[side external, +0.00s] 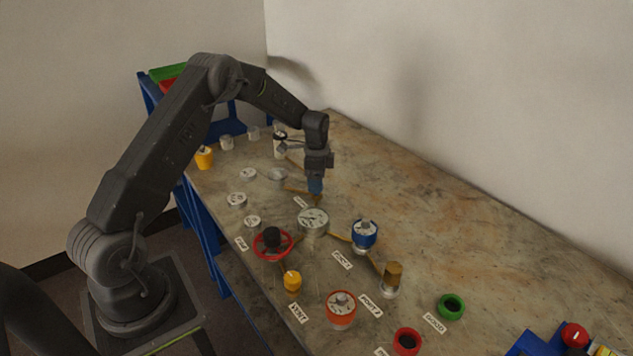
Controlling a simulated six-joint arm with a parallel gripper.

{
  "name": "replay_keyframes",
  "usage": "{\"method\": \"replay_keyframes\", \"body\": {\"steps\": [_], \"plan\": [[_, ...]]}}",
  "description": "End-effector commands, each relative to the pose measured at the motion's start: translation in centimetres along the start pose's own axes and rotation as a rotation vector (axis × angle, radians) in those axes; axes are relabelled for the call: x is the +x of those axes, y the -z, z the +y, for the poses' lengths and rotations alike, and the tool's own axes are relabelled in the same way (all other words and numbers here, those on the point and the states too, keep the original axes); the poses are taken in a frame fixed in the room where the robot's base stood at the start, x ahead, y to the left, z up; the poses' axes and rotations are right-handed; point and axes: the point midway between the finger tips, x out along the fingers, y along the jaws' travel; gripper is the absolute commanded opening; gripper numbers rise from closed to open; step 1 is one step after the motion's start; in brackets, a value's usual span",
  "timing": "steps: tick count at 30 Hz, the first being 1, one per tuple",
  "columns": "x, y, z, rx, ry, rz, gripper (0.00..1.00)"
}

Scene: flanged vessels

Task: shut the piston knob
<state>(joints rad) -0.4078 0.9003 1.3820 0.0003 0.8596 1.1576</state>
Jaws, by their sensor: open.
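My gripper (316,188) points down with blue fingertips, above the table just behind a round silver-topped vessel (313,219). It is open, and no object shows in it. I cannot tell which fitting is the piston knob. A brass-coloured cylindrical knob (393,272) stands upright on a pale base to the right. A yellow knob (292,281) stands near the front edge by a VENT label. A black knob (272,236) sits within a red ring (258,250). My gripper appears apart from all three.
A blue-rimmed vessel (364,234) and an orange-rimmed vessel (341,308) stand among brown pipes. Green (451,306) and dark red (407,341) rings lie at right. Silver caps (237,200) and a yellow cup (204,157) line the left edge. The marble table's (450,230) back right is clear.

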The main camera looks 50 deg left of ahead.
Motion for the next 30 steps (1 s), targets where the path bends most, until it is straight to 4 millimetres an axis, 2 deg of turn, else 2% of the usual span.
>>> {"method": "replay_keyframes", "body": {"steps": [4, 12, 27, 30], "plan": [[0.85, 0.01, -0.01, 0.000, 0.001, 0.000, 0.63], [0.94, 0.01, -0.02, 0.000, 0.001, 0.001, 0.63], [0.91, 0.00, -0.02, 0.000, 0.001, 0.000, 0.16], [0.91, 0.00, -0.02, -0.001, 0.001, 0.000, 0.14]]}}
